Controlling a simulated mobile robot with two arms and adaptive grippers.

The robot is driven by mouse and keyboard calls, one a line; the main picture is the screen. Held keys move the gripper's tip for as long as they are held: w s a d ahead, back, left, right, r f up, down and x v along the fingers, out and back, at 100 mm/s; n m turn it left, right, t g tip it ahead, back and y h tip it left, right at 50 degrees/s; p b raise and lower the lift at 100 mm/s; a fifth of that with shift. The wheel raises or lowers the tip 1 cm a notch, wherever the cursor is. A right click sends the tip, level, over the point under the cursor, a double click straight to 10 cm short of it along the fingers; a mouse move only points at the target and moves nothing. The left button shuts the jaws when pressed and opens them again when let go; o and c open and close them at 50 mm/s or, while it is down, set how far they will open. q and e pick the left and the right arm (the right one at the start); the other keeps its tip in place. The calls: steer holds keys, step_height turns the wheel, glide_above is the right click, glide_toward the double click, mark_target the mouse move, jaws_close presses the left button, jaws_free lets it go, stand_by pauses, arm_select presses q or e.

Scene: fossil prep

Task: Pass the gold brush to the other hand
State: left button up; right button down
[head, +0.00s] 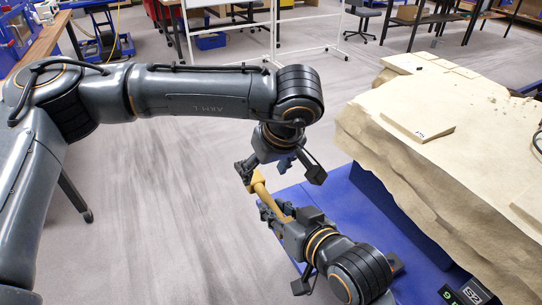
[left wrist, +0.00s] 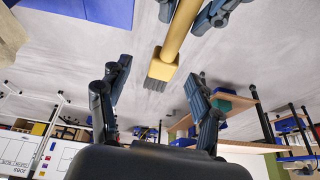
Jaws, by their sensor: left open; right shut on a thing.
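The gold brush (head: 259,187) is in the air in the middle of the head view, its lower end in my right gripper (head: 275,212). My right gripper is shut on it. My left gripper (head: 280,172) is open just above, and the brush's upper end is near its left finger. In the left wrist view the brush's square gold head (left wrist: 162,66) with dark bristles faces my left gripper (left wrist: 155,82). It lies between the two spread fingers and looks clear of both. The fingers of my right gripper (left wrist: 190,10) flank the handle at the top edge.
A large tan block (head: 440,150) fills the right of the head view, with a thin slab (head: 415,122) on it. It rests on a blue base (head: 375,205). Grey floor (head: 170,200) is open at left. Whiteboard frames and tables stand farther back.

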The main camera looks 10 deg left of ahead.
mark_target(261, 181)
arm_select(q)
steer(key=shift+x, duration=1.85)
steer(key=c, duration=1.2)
steer(key=shift+c, duration=0.2)
arm_select(e)
steer(key=c, duration=1)
jaws_free()
steer(key=shift+c, duration=0.2)
arm_select(q)
jaws_close()
arm_select(e)
steer(key=shift+o, duration=0.3)
steer(key=shift+f, duration=0.1)
